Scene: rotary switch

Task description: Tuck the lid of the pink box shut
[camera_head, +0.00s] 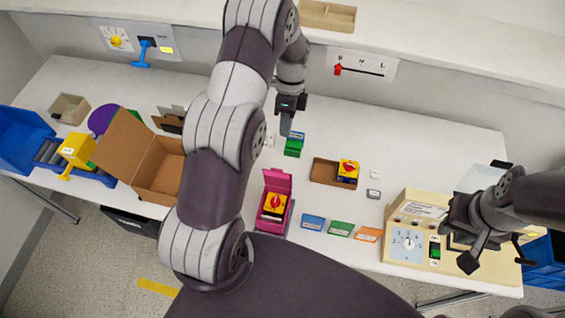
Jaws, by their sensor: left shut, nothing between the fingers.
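The pink box (291,216) stands near the front edge of the table, with its pink lid (278,181) standing up at its back edge. A red and yellow rotary switch (274,204) sits in it. My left gripper (286,130) is shut and empty, pointing down behind the box, close to a green block (293,148). I cannot tell whether it touches that block. My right gripper (468,260) is over the beige control panel at the right. Its finger opening cannot be made out. My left arm covers the table left of the pink box.
An open cardboard box (155,178) stands left of my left arm. A brown tray (325,173) with another rotary switch (348,170) lies right of the pink box. Blue, green and orange cards (341,229) lie along the front edge. The beige control panel (399,261) stands at right.

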